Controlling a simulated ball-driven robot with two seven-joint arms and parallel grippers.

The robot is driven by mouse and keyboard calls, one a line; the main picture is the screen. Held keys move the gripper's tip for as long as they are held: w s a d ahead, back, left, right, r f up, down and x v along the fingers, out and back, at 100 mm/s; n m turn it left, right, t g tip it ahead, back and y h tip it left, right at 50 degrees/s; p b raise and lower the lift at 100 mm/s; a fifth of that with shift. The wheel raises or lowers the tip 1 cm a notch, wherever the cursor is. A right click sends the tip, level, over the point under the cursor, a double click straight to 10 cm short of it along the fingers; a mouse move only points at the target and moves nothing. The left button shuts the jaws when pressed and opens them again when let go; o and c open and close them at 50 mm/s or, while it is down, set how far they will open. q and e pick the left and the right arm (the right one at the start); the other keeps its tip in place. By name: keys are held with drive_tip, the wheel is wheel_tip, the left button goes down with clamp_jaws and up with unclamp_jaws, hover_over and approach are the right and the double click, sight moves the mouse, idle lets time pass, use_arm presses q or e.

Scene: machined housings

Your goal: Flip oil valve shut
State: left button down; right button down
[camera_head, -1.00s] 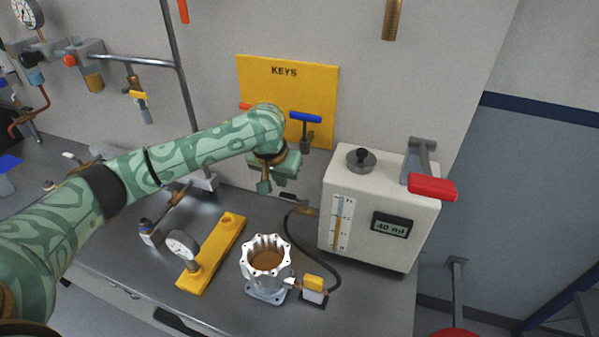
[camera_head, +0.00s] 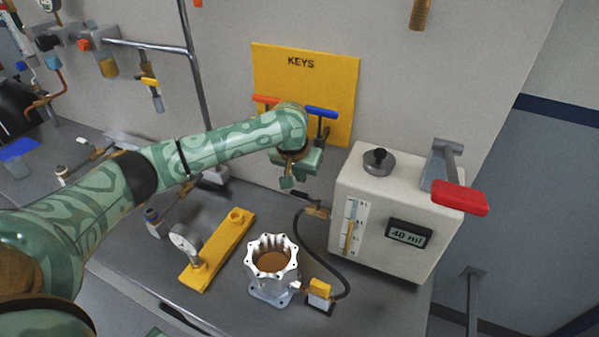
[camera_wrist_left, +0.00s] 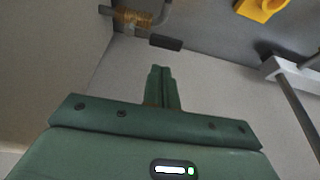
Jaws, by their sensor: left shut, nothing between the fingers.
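The oil valve is a small brass fitting (camera_head: 317,212) with a dark lever (camera_head: 301,195), low at the left side of the white oil dispenser (camera_head: 382,215). In the left wrist view the brass body (camera_wrist_left: 132,17) is at the top, and the dark lever (camera_wrist_left: 166,42) lies just below it. My left gripper (camera_head: 287,182) points down just left of the lever in the head view. Its fingers (camera_wrist_left: 161,72) are together and empty, and look apart from the lever. The dispenser's display reads 40 ml. My right gripper is in neither view.
A black hose (camera_head: 297,232) runs from the valve to a yellow-topped fitting (camera_head: 320,291) beside the open metal housing (camera_head: 272,283). A yellow bar with a gauge (camera_head: 218,252) lies to the left. The yellow KEYS board (camera_head: 345,75) holds red and blue T-handles behind my arm.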

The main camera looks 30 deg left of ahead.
sight(306, 198)
use_arm(q)
drive_tip(key=b+x, duration=0.1)
drive_tip(key=x, duration=0.4)
drive_tip(key=shift+b, duration=0.4)
